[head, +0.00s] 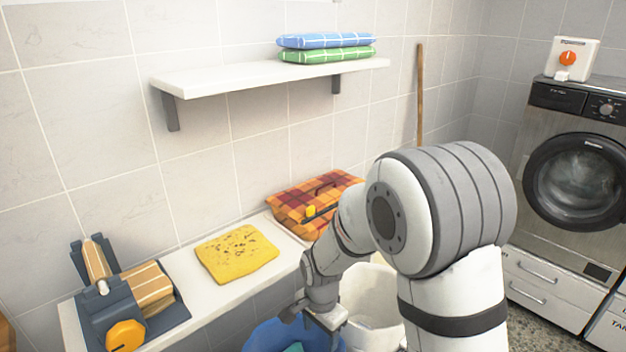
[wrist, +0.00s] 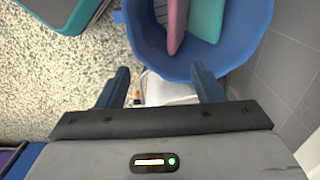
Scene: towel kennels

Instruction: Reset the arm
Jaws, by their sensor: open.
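My arm fills the right middle of the head view, bent so that my gripper (head: 318,318) hangs low in front of the counter, beside a blue tub (head: 262,338). In the wrist view my gripper (wrist: 162,88) points downward with its two dark fingers spread wide. Nothing is between them except a white surface and floor further below. The blue tub (wrist: 190,70) lies just beyond the fingertips in the wrist view, with a pink item (wrist: 177,22) and a green item (wrist: 207,18) inside.
A shelf (head: 220,78) above carries folded blue (head: 325,40) and green (head: 327,55) towels. A white bin (head: 372,300) stands behind my arm; a washer (head: 575,170) stands right.

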